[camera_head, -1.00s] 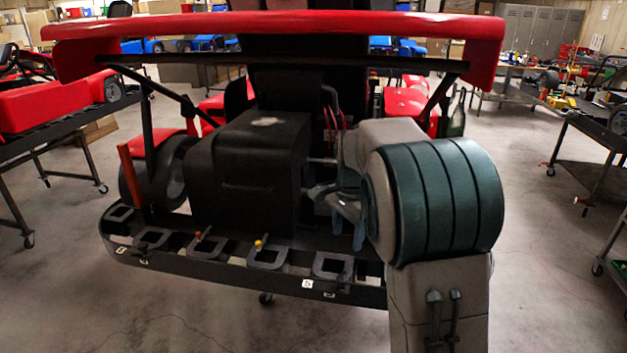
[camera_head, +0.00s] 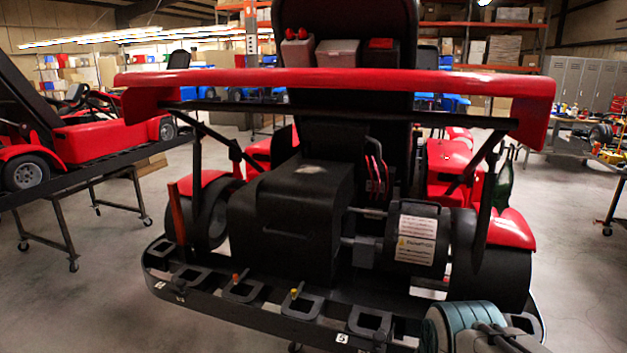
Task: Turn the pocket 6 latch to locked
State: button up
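A black tray (camera_head: 255,318) with a row of square pockets runs along the kart's rear. A white label reading 5 (camera_head: 341,338) is on its front edge, below a pocket frame (camera_head: 370,321). Pocket 6 and its latch cannot be made out; my arm covers the tray's right end. An orange-tipped peg (camera_head: 236,277) and a yellow-tipped peg (camera_head: 294,293) stand at pockets further left. My gripper is not in view; only a teal and grey part of my arm shows at the bottom right.
The kart's red rear wing (camera_head: 340,82) spans above the tray. A black box (camera_head: 290,212) and a labelled cylinder (camera_head: 415,240) sit behind the pockets. Another red kart (camera_head: 105,143) is on a stand at the left. Floor is clear at front left.

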aim_at(179, 285)
jog(key=u, duration=1.3)
jog(key=i, duration=0.95)
jog(key=z, duration=0.65)
